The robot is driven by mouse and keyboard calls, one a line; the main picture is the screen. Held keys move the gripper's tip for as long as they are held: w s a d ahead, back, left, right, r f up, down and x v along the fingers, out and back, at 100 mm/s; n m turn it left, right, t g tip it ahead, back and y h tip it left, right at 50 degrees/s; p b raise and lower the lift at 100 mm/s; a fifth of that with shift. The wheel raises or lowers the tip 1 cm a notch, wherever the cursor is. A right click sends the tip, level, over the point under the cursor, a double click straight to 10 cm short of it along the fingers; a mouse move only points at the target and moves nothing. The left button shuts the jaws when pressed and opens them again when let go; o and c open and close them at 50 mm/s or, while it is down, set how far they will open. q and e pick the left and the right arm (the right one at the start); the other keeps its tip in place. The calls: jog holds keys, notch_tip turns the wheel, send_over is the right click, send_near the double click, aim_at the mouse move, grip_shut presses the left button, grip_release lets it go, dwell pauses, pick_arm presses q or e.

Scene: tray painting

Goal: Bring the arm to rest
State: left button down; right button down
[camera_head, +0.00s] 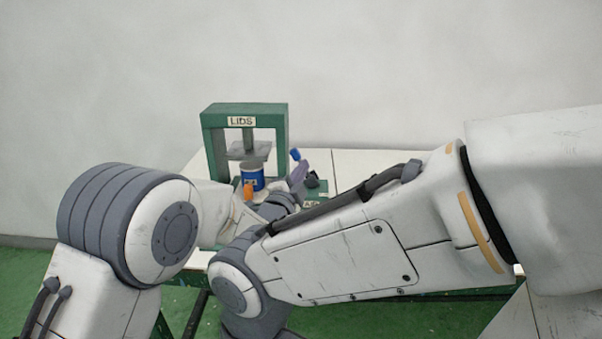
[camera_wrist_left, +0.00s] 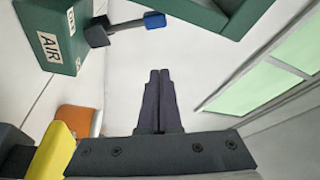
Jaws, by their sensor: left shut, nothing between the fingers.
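My left gripper (camera_head: 298,176) is over the white table, just right of the blue can, in the head view. In the left wrist view its two dark fingers (camera_wrist_left: 160,76) are together, with nothing between them. Its arm comes in from the left and bends toward the table. My right arm crosses the right side of the head view and covers part of the table. I do not see the right gripper's fingers.
A green frame labelled LIDS (camera_head: 214,155) stands at the back, with a blue can (camera_head: 252,178) under its plate. An orange object (camera_head: 248,190) is in front.

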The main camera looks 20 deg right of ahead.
pick_arm(q)
jog(key=shift+s+a+f, duration=0.1)
jog(key=shift+s+a, duration=0.2)
jog(key=shift+s, duration=0.1)
